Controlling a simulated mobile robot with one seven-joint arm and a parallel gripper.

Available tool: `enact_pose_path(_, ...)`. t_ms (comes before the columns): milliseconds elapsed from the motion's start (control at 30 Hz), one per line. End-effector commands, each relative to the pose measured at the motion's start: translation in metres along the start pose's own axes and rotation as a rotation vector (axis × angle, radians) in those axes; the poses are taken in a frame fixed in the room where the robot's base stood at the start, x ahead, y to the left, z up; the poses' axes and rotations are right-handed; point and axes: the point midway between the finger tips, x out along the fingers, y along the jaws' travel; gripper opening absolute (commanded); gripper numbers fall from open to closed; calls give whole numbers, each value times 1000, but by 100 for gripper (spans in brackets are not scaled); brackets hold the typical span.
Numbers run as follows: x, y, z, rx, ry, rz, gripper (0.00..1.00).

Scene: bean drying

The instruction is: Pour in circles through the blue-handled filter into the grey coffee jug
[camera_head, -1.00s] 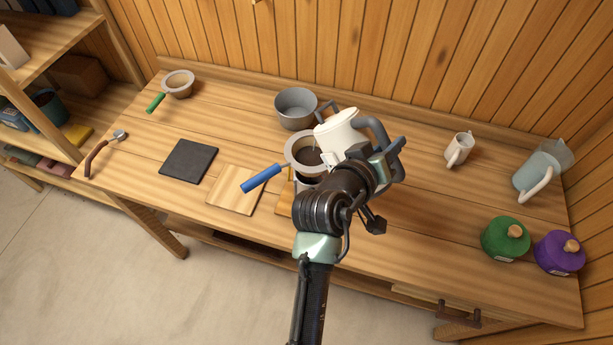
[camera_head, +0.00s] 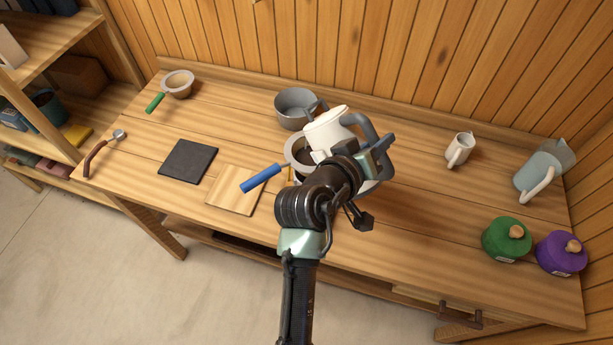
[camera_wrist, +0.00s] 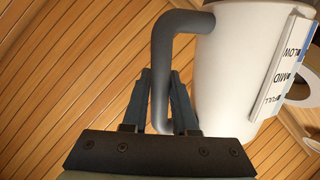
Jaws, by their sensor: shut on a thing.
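My gripper (camera_wrist: 168,115) is shut on the dark grey handle of a white kettle (camera_head: 327,128). The kettle is held above the bench, over the right part of the blue-handled filter (camera_head: 262,179). In the wrist view the kettle (camera_wrist: 238,70) fills the right side, with a level strip marked LOW, MID and FULL. The filter has a pale rim and dark contents; its blue handle points to the lower left. My arm and the kettle cover part of it. The grey coffee jug under the filter is mostly hidden, so I cannot make it out clearly. No stream of water is visible.
A wooden board (camera_head: 235,190) and dark mat (camera_head: 188,161) lie left. A green-handled filter (camera_head: 178,84) is at the back left. A white cup (camera_head: 460,149), glass jug (camera_head: 543,170), green canister (camera_head: 506,240) and purple canister (camera_head: 560,254) stand right.

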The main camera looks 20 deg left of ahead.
Motion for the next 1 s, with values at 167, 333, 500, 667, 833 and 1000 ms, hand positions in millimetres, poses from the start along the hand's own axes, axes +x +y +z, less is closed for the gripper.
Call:
enact_pose_path(167,-1,3,-5,5,11,6,0)
enact_pose_path(333,-2,3,-5,4,11,5,0)
enact_pose_path(500,-7,0,-4,0,11,5,0)
enact_pose_path(667,-14,-2,-3,-6,10,5,0)
enact_pose_path(833,-20,-4,-3,-10,10,7,0)
enact_pose_path(1000,-21,-4,-2,-10,9,8,0)
